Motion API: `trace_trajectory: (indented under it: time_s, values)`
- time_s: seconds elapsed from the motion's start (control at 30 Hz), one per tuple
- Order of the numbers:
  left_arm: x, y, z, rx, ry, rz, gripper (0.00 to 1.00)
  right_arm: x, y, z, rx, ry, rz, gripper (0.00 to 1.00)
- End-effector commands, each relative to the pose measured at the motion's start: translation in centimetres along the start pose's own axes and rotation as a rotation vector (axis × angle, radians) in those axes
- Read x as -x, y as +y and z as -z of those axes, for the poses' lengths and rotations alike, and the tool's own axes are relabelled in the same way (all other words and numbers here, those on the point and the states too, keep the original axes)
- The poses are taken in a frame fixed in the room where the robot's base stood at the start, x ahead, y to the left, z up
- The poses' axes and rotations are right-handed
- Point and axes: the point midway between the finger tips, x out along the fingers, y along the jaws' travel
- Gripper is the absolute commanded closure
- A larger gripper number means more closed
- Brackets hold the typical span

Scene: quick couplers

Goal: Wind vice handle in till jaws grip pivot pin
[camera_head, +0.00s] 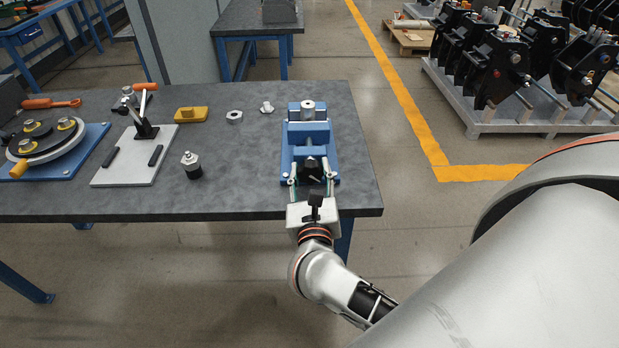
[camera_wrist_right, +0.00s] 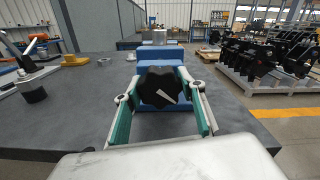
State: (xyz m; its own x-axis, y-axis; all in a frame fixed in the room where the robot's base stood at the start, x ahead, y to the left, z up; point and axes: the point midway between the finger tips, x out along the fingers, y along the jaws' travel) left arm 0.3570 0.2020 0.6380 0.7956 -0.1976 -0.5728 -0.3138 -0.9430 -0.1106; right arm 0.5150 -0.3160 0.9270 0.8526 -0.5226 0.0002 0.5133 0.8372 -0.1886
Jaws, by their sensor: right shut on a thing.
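The blue vice (camera_head: 325,155) sits near the right end of the grey table. Its black lobed handle (camera_wrist_right: 158,88), with a pale pointer line, faces the table's front edge. A silver cylindrical part, which looks like the pivot pin (camera_head: 307,105), stands upright at the vice's far end. Whether the jaws touch it I cannot tell. My right gripper (camera_head: 312,176) comes from the front and is shut on the handle, one green-padded finger on each side, as the right wrist view also shows. My left gripper is not in view.
A hex nut (camera_head: 234,117), a small metal fitting (camera_head: 267,107), a yellow block (camera_head: 191,114) and a dark-based coupler (camera_head: 191,166) lie left of the vice. A toggle clamp on a pale plate (camera_head: 130,175) and a round blue-based fixture (camera_head: 75,165) stand farther left.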

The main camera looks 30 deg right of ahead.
Motion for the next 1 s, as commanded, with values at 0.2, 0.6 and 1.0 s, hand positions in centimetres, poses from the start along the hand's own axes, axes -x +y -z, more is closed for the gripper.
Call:
trace_trajectory:
  time_s: [0.2,0.6,1.0]
  values:
    - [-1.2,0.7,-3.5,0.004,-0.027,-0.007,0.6,0.0,0.1,0.7,-0.207,0.005,-0.001,0.82]
    - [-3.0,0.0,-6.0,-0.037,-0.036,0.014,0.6,0.0,0.1,1.0,-0.585,0.01,0.001,0.82]
    - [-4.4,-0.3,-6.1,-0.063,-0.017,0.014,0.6,0.0,0.1,0.9,-0.964,0.011,0.002,0.82]
